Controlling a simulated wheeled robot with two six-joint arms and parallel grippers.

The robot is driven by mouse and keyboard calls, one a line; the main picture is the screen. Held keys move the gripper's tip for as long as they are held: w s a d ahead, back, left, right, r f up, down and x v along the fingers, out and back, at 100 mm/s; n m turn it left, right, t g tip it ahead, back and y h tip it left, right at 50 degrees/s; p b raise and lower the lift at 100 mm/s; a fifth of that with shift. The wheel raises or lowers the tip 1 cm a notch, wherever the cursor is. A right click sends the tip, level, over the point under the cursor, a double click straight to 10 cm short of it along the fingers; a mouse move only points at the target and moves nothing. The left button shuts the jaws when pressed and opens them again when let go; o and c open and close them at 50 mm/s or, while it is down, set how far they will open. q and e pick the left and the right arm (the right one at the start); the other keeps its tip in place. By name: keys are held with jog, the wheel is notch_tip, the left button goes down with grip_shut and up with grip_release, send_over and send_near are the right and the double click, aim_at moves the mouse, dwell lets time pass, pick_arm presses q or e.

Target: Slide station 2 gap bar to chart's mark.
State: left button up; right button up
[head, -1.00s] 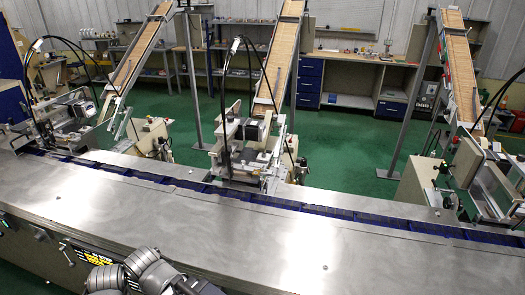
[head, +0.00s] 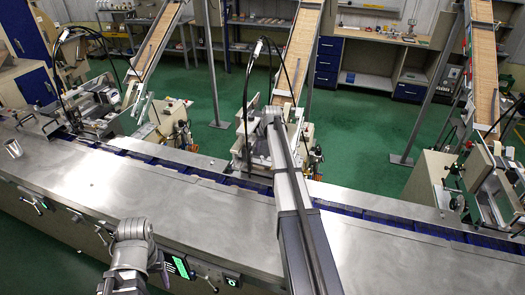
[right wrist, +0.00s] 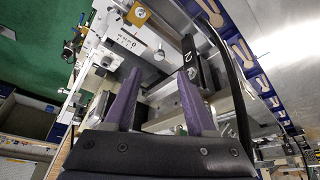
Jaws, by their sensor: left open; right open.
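The middle station (head: 240,148) stands behind the blue conveyor in the head view, partly hidden by my right arm. In the right wrist view, a dark bar marked "2" (right wrist: 189,58) lies beside a white plate with a small scale (right wrist: 130,43). I cannot tell for certain which part is the gap bar, and I cannot make out the chart. My right gripper (right wrist: 159,72) has two purple fingers spread apart, with nothing held between them. Its right fingertip appears close to the lower end of the dark bar; contact is unclear.
A long steel table (head: 190,210) with a blue conveyor (head: 360,214) runs across the front. Similar stations stand left (head: 95,105) and right (head: 490,185). A metal cup (head: 13,148) stands at the table's left end. Black cables loop above the stations.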

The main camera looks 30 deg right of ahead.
aim_at(262, 157)
jog(key=shift+b+x, duration=3.7)
jog(key=shift+x, duration=0.25)
grip_shut()
